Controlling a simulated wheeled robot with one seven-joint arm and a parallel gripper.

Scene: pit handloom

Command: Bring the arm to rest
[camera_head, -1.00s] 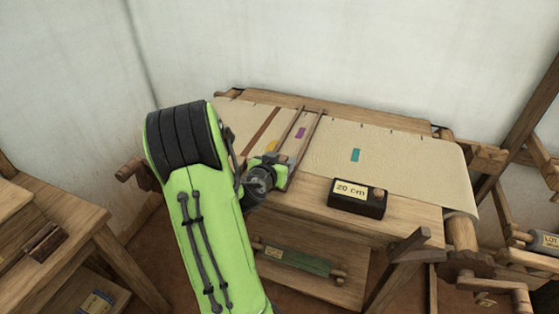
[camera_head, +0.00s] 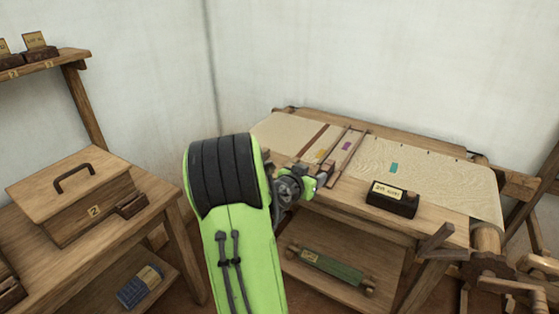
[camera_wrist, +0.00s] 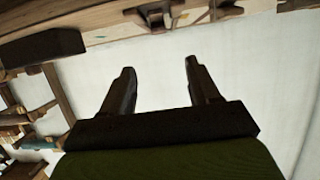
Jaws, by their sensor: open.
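My gripper (camera_head: 312,187) shows in the head view at the end of my bent green arm, in front of the left part of the loom's cloth (camera_head: 440,180). In the wrist view my gripper (camera_wrist: 159,70) has its two dark fingers spread apart, with nothing between them. The pale wall (camera_wrist: 240,80) fills the view beyond the fingers. My arm hides part of the loom's left end. From the head view I cannot tell whether the gripper touches the wooden frame (camera_head: 352,160) lying on the cloth.
A black block (camera_head: 392,202) with a label stands on the loom's front ledge. At left, a bench holds a wooden box (camera_head: 75,195) with a handle; a blue bundle (camera_head: 140,287) lies beneath. Bare wall lies behind.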

